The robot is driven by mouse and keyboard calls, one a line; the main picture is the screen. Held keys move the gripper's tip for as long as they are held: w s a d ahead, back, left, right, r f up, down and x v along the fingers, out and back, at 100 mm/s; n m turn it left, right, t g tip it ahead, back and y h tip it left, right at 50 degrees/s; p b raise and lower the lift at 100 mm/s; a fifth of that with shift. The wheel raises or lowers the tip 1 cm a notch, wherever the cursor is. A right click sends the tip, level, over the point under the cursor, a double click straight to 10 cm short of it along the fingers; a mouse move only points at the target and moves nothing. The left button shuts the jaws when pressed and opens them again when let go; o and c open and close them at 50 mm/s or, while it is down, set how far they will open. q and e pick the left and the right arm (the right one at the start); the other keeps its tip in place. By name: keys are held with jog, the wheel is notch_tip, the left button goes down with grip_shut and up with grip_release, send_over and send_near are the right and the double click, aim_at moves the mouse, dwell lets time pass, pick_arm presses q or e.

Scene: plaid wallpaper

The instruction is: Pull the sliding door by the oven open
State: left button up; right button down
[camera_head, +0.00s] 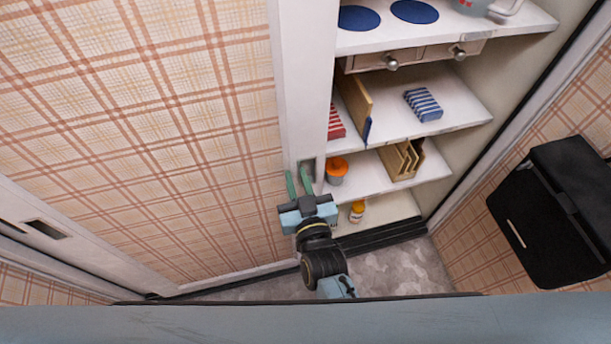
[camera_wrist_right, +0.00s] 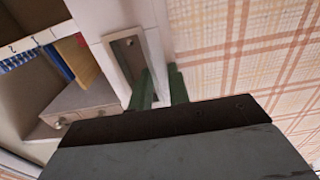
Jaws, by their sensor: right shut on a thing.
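The sliding door (camera_head: 150,130) is a plaid panel in a white frame. Its white edge strip (camera_head: 304,80) stands beside an open shelf space. A recessed metal handle (camera_head: 307,168) sits low in that strip; it also shows in the right wrist view (camera_wrist_right: 127,52). My right gripper (camera_head: 299,181) is at this handle, its green fingers (camera_wrist_right: 160,88) shut on the handle part of the door, one at the recess and one towards the plaid panel. The exact contact is partly hidden. My left gripper is not in view.
White shelves (camera_head: 440,105) right of the door hold boxes, an orange-lidded jar (camera_head: 336,172) and a small bottle (camera_head: 357,211). A small drawer (camera_head: 425,55) has round knobs. A black box-like unit (camera_head: 560,215) stands at the right. Another recessed handle (camera_head: 45,229) shows at left.

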jog(key=c, duration=1.4)
grip_release()
jog(key=shift+c, duration=0.2)
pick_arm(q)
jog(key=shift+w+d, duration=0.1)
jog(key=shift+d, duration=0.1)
pick_arm(e)
jog(key=shift+o, duration=0.6)
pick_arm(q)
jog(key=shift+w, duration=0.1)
pick_arm(e)
jog(key=shift+s+d, duration=0.1)
jog(key=shift+s, duration=0.2)
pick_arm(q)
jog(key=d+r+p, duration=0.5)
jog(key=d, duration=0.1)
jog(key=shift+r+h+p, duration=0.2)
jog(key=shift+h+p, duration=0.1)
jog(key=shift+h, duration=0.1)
pick_arm(e)
jog(key=v, duration=1.2)
jog(key=shift+s, duration=0.35)
